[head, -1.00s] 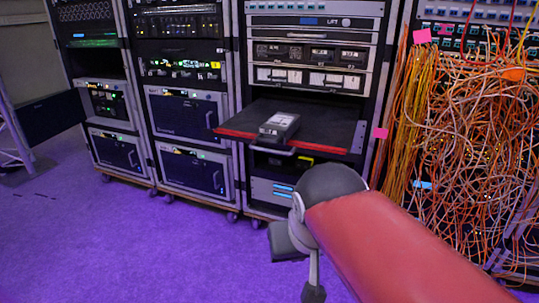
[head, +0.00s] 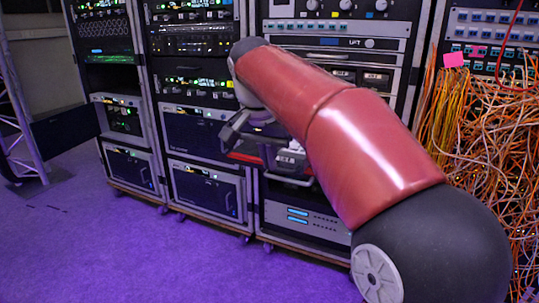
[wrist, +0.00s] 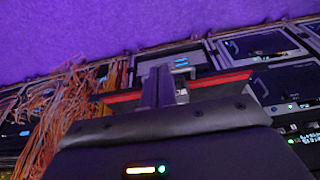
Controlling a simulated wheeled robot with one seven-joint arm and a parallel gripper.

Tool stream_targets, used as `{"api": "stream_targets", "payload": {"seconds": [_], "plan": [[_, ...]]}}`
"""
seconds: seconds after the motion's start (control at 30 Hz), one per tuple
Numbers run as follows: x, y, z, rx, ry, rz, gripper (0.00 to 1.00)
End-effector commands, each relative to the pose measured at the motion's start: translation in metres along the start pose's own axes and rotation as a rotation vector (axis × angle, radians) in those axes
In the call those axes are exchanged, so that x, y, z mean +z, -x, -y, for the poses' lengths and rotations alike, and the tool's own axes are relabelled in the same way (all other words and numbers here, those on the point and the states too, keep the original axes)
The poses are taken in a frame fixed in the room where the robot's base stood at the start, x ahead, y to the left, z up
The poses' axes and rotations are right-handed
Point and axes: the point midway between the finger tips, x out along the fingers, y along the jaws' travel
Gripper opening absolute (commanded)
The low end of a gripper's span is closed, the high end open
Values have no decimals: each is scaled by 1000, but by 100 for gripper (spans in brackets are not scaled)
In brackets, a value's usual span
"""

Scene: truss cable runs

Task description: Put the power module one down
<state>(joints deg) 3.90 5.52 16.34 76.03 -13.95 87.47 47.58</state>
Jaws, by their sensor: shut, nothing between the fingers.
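The power module (head: 291,158) is a small grey box on the pulled-out black shelf with a red front edge (head: 243,157) in the third rack. My arm covers much of it and of the shelf. My gripper is at the shelf, partly hidden by my arm in the head view. In the wrist view my gripper (wrist: 157,74) is shut and empty, its fingers crossing in front of the red shelf edge (wrist: 222,80).
Below the shelf is a grey unit with blue lights (head: 298,216). Racks stand to the left, with an open dark door (head: 65,130). A dense tangle of orange cables (head: 480,150) hangs at the right. The purple floor (head: 120,255) in front is clear.

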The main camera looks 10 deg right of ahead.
Motion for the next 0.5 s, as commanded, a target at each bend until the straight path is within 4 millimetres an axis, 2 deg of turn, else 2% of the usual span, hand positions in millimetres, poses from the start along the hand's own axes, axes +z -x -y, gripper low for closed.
{"api": "stream_targets", "payload": {"seconds": [0.03,0.27,0.5], "plan": [[2,-15,-1,3,0,3,0],[1,-64,-1,2,1,2,0],[-30,-72,0,-1,0,0,0]]}}
